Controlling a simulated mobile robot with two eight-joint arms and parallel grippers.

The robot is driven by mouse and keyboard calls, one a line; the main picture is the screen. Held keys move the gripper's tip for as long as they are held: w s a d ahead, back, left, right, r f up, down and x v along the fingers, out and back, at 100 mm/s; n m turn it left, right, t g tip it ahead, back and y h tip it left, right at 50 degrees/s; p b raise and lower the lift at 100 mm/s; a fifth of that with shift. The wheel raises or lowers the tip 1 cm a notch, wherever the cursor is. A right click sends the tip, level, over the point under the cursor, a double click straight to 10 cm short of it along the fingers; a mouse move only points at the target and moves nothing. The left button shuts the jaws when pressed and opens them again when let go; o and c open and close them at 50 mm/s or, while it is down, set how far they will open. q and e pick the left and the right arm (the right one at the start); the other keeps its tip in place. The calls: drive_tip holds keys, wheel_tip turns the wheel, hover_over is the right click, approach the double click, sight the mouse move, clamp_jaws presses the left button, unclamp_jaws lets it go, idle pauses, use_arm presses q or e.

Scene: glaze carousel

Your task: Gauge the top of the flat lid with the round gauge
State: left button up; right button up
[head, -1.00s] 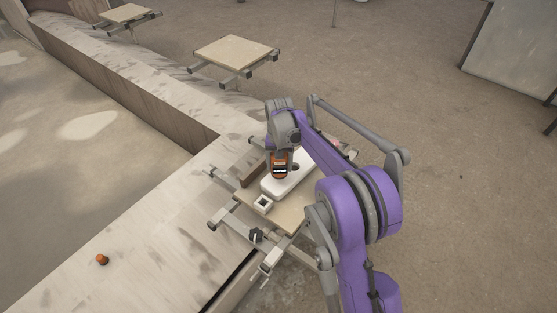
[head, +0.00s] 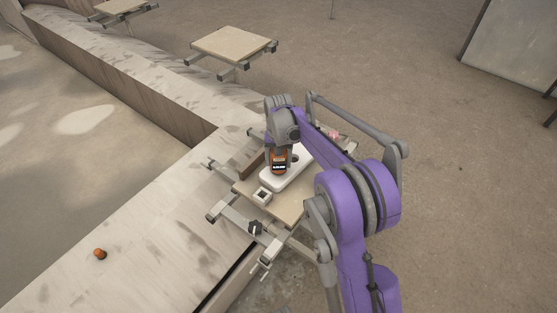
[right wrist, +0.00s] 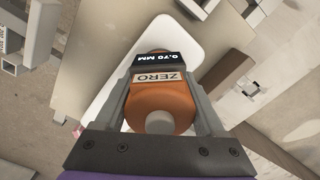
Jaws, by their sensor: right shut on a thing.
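The round gauge (head: 279,164) is an orange body with a dark display, and my right gripper (head: 279,152) is shut on it. In the right wrist view the gauge (right wrist: 160,104) sits between the two grey fingers. Its display reads 0.70 MM and a label reads ZERO. The flat lid (head: 271,184) is a long white slab with rounded ends on a beige board. The gauge is over the lid, which also shows behind it in the right wrist view (right wrist: 188,38). The gauge's underside is hidden, so I cannot tell whether it touches. My left gripper is not in view.
The lid's board (head: 288,208) is held by metal clamp arms with a black knob (head: 255,228). A small white square block (head: 262,196) and a brown strip (head: 251,165) lie beside the lid. An orange cap (head: 99,254) stands on the wide ledge (head: 150,220). Another board (head: 232,45) stands farther back.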

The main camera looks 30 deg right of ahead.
drive_tip(key=shift+f+b, duration=0.3)
drive_tip(key=shift+f, duration=0.3)
idle(0.4)
idle(0.7)
drive_tip(key=o, duration=1.4)
